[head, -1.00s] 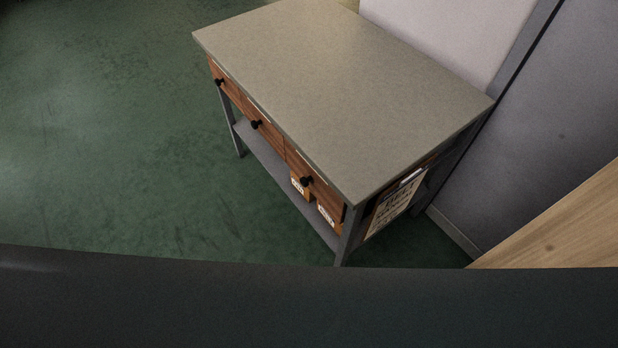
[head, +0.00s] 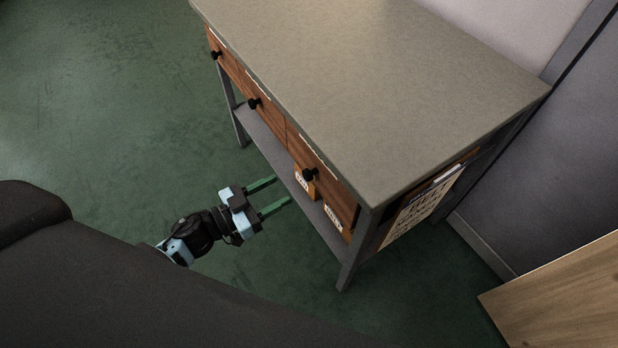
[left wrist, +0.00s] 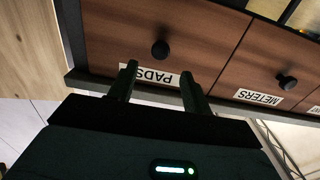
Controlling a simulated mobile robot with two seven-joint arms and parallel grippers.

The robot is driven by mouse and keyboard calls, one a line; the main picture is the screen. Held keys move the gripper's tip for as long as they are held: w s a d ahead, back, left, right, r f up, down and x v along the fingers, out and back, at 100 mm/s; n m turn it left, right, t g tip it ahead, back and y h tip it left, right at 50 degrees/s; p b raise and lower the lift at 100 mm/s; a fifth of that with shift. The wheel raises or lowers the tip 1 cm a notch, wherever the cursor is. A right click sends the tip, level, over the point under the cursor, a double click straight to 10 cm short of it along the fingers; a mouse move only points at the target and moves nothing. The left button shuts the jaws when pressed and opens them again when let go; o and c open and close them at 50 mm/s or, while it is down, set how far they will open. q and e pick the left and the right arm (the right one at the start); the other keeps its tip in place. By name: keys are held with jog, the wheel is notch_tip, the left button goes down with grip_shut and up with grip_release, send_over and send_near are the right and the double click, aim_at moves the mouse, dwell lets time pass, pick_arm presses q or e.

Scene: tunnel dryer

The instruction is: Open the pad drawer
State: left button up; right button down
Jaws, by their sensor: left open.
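The pad drawer is the nearest wooden drawer (head: 325,183) of the grey-topped bench, at its right end. It looks closed, with a round black knob (head: 309,174). In the left wrist view, which is upside down, the drawer front (left wrist: 115,35) carries a white PADS label (left wrist: 150,76) and the knob (left wrist: 160,49). My left gripper (head: 282,189) is open and empty, in front of this drawer and apart from the knob. In the wrist view its fingers (left wrist: 160,70) stand either side of the knob's line and overlap the label. My right gripper is not in view.
The METERS drawer (left wrist: 270,75) is beside it, with a further drawer (head: 222,58) at the far end. A lower shelf (head: 268,142) holds small labelled boxes. A sign hangs on the bench's side. Green floor (head: 130,110) is open to the left; a wooden panel (head: 560,295) stands at right.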

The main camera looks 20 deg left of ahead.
aim_at(305, 176)
pick_arm(q)
jog(key=shift+x, duration=3.85)
grip_shut()
